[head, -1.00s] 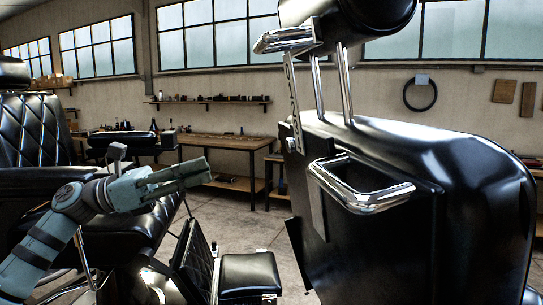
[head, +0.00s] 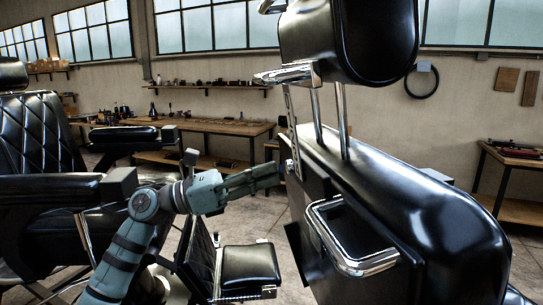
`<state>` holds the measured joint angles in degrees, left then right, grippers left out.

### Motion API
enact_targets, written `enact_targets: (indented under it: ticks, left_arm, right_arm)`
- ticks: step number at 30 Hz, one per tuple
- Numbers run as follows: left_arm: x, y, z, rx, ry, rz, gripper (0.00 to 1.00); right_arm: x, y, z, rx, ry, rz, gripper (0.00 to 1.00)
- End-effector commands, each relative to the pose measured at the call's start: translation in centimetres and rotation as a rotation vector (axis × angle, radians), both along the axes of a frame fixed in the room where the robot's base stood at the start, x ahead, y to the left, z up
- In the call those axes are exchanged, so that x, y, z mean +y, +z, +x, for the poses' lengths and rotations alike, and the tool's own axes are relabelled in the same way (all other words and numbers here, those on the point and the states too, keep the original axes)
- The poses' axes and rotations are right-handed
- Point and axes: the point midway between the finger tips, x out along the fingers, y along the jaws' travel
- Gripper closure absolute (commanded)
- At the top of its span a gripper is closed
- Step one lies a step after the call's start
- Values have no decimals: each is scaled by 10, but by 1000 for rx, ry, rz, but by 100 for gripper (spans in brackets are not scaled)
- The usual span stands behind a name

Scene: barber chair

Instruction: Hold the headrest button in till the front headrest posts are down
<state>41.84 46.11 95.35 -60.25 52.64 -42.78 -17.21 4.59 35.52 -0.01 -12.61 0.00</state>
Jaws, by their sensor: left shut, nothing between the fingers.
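The barber chair's black back (head: 400,185) stands at the right, seen from behind and the side. Its black headrest (head: 365,40) sits above it on two chrome headrest posts (head: 343,120), which show a bare length between headrest and chair back. A slotted metal bar (head: 291,115) hangs from the headrest bracket. Near its lower end is a small round metal headrest button (head: 289,166). My left gripper (head: 276,174) is shut and empty, its fingertips pointing at the button from the left. They look very close; I cannot tell whether they touch. My right gripper is out of view.
A chrome handle (head: 345,255) sticks out from the chair back. A second black barber chair (head: 45,140) stands at the left, its armrest (head: 50,190) near my left arm. A footrest (head: 250,268) is below the gripper. Workbenches (head: 225,127) line the wall.

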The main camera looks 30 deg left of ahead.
Motion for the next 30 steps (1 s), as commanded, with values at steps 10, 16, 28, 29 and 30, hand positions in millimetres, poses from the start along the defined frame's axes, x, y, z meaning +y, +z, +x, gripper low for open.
enact_targets:
  ticks: [10,16,28,29,30]
  left_arm:
    - [-12,2,9,1,1,1,100]
    - [-14,4,10,1,0,-1,100]
    - [-30,7,22,0,-2,-1,100]
    - [-30,7,22,0,-2,-1,100]
    - [-30,7,22,0,-2,-1,100]
  right_arm:
    - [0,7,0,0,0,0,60]
    - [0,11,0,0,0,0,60]
    - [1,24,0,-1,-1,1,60]
    - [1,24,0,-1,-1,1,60]
    - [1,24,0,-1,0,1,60]
